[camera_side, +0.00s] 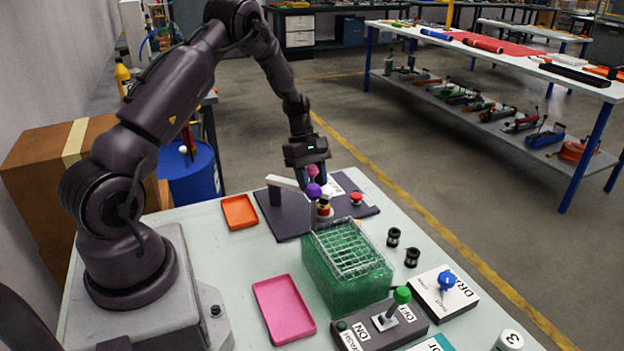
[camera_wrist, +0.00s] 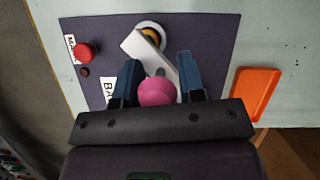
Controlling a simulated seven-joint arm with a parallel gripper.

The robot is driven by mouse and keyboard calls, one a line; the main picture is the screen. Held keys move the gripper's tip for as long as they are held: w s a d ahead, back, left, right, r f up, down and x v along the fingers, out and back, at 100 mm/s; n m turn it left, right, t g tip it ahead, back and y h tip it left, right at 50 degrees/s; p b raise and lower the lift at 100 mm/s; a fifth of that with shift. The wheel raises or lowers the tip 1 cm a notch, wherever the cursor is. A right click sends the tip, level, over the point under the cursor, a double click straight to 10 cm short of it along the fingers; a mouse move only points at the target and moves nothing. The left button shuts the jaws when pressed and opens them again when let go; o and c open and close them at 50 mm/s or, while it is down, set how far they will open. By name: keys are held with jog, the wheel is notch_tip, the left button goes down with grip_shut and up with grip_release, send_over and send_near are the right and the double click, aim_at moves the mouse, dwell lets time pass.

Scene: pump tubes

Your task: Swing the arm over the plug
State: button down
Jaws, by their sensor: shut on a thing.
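My gripper (camera_side: 314,177) is over the dark base plate (camera_side: 268,212), its fingers around a pink knob. The wrist view shows the pink knob (camera_wrist: 157,92) between my two blue fingers (camera_wrist: 158,70). A white arm (camera_side: 285,182) stands on the plate at the left of the gripper and reaches toward the knob. In the wrist view the white arm (camera_wrist: 138,47) partly covers a round piece with a yellow ring (camera_wrist: 151,29), seemingly the plug. In the side view a yellow, white and dark stack (camera_side: 325,209) sits below the gripper, beside a purple ball (camera_side: 313,190).
A red button (camera_side: 356,198) is on the plate's right. An orange tray (camera_side: 239,212) lies left of the plate.

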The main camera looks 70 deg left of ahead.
aim_at(294, 183)
jog(key=c, duration=0.9)
grip_release()
jog(key=shift+w+a, duration=0.15)
jog(key=shift+a, duration=0.1)
jog(key=v, duration=1.3)
jog(key=shift+d, duration=0.15)
jog(key=s+d+r+m+t+y, duration=0.1)
jog(key=s+d+r+m, duration=0.3)
jog(key=d, duration=0.5)
jog(key=s+d+r+m+t+y, duration=0.2)
jog(key=s+d+r+m, duration=0.3)
jog(key=s+d+m, duration=0.2)
jog(key=s+d+r+m+t+y, duration=0.1)
jog(key=s+d+r+m+t, duration=0.1)
jog(key=s+d+r+m, duration=0.3)
jog(key=s+d+m, duration=0.1)
jog(key=d+m, duration=0.2)
jog(key=d, duration=0.3)
jog(key=shift+s+m+y, duration=0.2)
jog(key=shift+m+y, duration=0.1)
jog(key=shift+m, duration=0.1)
